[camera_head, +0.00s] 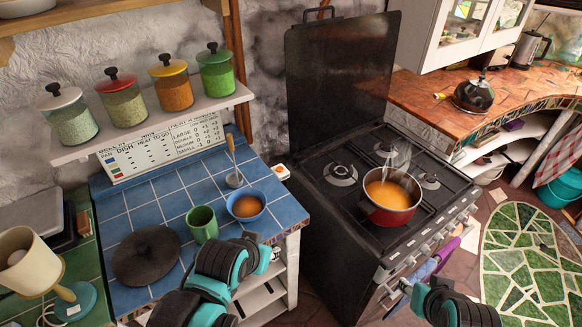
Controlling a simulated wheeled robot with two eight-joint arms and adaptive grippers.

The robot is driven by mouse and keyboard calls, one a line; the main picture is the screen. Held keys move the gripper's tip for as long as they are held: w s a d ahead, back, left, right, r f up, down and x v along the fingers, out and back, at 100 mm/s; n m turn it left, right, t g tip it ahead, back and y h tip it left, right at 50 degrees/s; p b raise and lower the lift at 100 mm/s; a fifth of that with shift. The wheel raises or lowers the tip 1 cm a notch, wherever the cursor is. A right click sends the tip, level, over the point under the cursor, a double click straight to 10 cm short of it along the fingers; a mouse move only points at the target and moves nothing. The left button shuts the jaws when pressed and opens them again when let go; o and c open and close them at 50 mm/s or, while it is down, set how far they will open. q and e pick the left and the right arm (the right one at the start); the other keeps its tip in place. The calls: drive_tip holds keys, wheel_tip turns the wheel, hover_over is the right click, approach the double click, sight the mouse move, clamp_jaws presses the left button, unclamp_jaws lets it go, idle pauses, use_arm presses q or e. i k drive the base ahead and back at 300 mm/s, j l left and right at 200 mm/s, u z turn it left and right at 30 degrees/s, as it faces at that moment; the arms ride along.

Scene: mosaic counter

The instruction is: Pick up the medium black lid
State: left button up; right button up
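A round, dark black lid (146,256) lies flat on the blue-tiled counter, toward its front left. My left arm reaches up from the bottom, and its gripper (266,254) is to the right of the lid, apart from it, near the counter's front right edge. Its fingers are too small and hidden to tell open from shut. My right gripper (406,287) is low in front of the stove, far from the lid. Its fingers are also unclear.
A green mug (202,224), a blue bowl (246,206) with orange contents and a ladle (233,165) stand right of the lid. A red pot (390,197) sits on the stove (335,225). A lamp (32,265) stands at left. Jars (122,98) line the shelf above.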

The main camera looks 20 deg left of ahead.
sight(147, 255)
drive_tip(key=u, duration=2)
drive_tip(key=z, duration=2.35)
drive_tip(key=k+j+u, duration=0.1)
drive_tip(key=j, duration=0.2)
drive_tip(key=k+j+u, duration=0.1)
drive_tip(key=k+j, duration=0.25)
drive_tip(key=j, duration=0.25)
drive_tip(key=k+j+u, duration=0.15)
drive_tip(key=j, duration=0.15)
